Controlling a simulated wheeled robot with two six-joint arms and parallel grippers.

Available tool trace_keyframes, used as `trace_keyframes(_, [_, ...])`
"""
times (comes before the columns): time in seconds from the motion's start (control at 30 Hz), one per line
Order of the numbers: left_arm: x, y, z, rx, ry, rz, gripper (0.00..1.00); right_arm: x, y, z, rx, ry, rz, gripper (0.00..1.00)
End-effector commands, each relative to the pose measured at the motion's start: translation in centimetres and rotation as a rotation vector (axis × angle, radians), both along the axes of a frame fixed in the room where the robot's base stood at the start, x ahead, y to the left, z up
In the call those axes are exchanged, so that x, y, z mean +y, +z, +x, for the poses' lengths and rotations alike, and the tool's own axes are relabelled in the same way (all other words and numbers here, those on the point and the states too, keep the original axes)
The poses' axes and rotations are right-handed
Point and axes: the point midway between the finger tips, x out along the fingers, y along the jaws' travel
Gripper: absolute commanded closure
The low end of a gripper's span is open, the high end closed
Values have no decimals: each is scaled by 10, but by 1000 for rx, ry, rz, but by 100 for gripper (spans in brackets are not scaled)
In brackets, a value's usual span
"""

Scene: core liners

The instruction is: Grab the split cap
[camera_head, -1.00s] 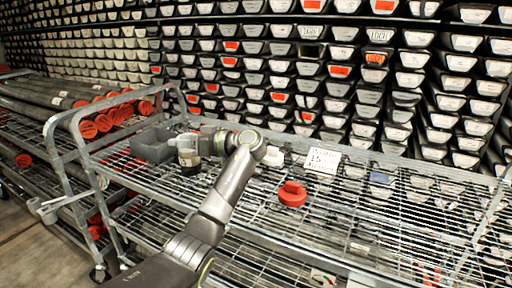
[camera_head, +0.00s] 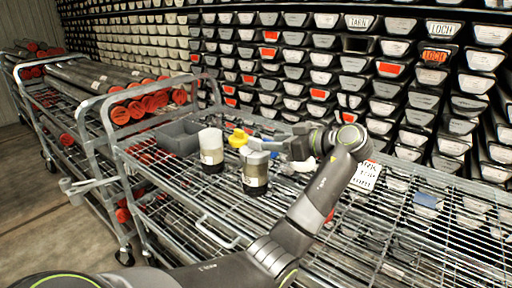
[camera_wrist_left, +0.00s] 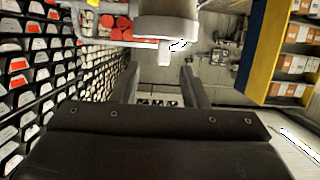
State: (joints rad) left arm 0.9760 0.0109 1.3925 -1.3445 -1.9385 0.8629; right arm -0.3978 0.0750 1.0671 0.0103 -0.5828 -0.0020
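My left gripper (camera_head: 272,146) points left above the cart, behind the grey-capped jar (camera_head: 255,177). Its two fingers (camera_wrist_left: 160,85) stand apart with nothing visible between them in the left wrist view. A jar-like cylinder (camera_wrist_left: 166,25) with a pale nub hangs at the top of that seemingly upside-down view. A red piece (camera_head: 330,215) shows only as a sliver beside my left forearm; the arm hides the rest. I cannot tell for sure which thing is the split cap. My right gripper is not in view.
A lettered card (camera_head: 366,176) is right of my arm. Core trays (camera_head: 400,70) fill the back wall. The cart's right part is mostly clear.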

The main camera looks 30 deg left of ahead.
Motion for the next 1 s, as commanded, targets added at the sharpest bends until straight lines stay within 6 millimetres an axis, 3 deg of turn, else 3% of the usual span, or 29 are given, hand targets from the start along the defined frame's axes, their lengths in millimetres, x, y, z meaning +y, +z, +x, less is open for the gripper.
trace_keyframes(0.1, [21, -5, 1, 1, 2, 1, 60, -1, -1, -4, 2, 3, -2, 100])
trace_keyframes(0.37, [40, -11, 2, 0, 0, 1, 60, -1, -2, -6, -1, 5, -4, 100])
trace_keyframes(0.63, [77, -19, 1, 1, 2, 1, 60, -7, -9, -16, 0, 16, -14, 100])
trace_keyframes(0.97, [85, -23, 3, -1, -1, -1, 60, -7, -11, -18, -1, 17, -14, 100])
trace_keyframes(1.0, [85, -23, 3, -1, -1, -1, 64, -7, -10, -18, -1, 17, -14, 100])
